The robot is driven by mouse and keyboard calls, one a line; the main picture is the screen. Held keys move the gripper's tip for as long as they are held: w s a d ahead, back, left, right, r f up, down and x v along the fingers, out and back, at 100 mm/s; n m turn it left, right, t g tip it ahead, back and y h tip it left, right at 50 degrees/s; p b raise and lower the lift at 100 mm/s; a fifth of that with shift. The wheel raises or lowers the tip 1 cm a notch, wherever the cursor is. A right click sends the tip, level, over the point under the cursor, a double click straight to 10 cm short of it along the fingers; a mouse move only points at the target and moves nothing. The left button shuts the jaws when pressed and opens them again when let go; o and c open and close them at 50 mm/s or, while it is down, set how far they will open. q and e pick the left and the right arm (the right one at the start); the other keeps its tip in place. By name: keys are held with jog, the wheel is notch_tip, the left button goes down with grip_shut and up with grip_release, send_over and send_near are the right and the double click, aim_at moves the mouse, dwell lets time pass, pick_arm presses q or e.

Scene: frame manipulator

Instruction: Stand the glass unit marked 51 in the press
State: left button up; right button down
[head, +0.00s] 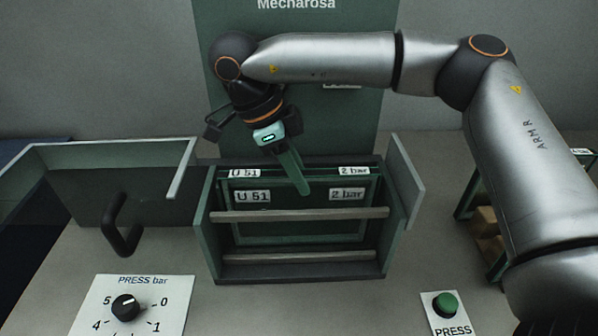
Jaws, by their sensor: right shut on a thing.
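The glass unit (260,213) is a dark green framed pane with the labels "U 51" and "2 bar" on its face and again along its top. It stands upright inside the press (208,225), behind two grey horizontal bars. Whether its lower edge rests on the press floor is hard to tell. My right gripper (301,188) reaches down from above and is shut on the unit near the middle of its top edge. The press door (95,207) with a black handle is swung open to the left. My left gripper is not in view.
A dial (127,306) labelled "PRESS bar" lies at the front left. A green button (445,304) labelled "PRESS" is at the front right. A green rack (466,203) with brown blocks stands at the right, partly hidden by my right arm. A tall green panel (330,120) rises behind the press.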

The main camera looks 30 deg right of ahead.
jog(key=c, duration=0.6)
grip_release()
jog(key=shift+f, duration=0.1)
jog(key=shift+w+a+r, duration=0.1)
jog(key=shift+a+r, duration=0.05)
jog(key=shift+r, duration=0.25)
jog(key=p+v, duration=0.2)
jog(key=v, duration=1)
jog(key=shift+p, duration=0.4)
